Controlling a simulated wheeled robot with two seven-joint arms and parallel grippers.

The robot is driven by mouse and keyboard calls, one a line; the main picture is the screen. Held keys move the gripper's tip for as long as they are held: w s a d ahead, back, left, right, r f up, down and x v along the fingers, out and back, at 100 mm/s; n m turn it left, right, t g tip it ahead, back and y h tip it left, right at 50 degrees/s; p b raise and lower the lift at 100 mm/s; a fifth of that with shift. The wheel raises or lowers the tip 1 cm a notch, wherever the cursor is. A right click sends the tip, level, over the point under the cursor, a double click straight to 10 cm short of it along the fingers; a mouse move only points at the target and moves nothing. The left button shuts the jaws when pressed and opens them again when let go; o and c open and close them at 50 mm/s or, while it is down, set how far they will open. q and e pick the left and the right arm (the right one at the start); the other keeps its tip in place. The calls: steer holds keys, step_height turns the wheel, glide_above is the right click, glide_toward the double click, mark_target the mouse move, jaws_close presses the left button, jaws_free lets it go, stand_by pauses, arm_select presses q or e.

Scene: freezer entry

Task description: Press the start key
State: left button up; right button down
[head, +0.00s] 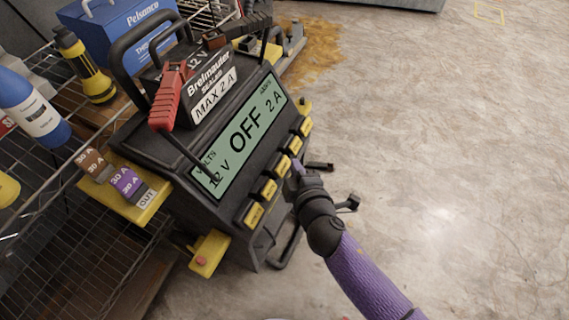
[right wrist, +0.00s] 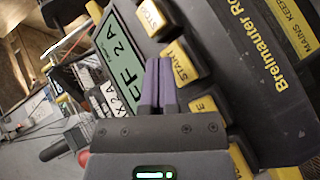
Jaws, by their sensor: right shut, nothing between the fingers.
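A black battery charger stands tilted in the head view, with a green display (head: 240,135) reading 12 V, OFF, 2 A. A row of yellow keys runs below the display. In the right wrist view the start key (right wrist: 181,63) is yellow and labelled START, just right of my fingertips. It seems to be the second key from the right end in the head view (head: 295,145). My right gripper (head: 297,168) is shut and empty, its purple fingers (right wrist: 159,65) close to the key row. I cannot tell whether they touch the key. My left gripper is out of view.
The stop key (right wrist: 153,17) lies beside the start key, above it in the wrist view. Red (head: 168,95) and black clamps sit on the charger. A wire shelf with fuses (head: 128,183), a torch (head: 86,65) and a bottle (head: 32,107) is at left. Floor at right is mostly clear.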

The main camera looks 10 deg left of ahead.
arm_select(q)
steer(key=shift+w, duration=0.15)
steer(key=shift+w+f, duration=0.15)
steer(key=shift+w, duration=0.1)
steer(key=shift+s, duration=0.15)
arm_select(e)
steer(key=shift+a+f, duration=0.1)
stand_by(0.3)
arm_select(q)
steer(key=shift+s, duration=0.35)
arm_select(e)
steer(key=shift+w+a+f, duration=0.1)
steer(key=shift+w+a, duration=0.05)
steer(key=shift+a, duration=0.1)
arm_select(q)
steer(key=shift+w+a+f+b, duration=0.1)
steer(key=shift+b, duration=0.2)
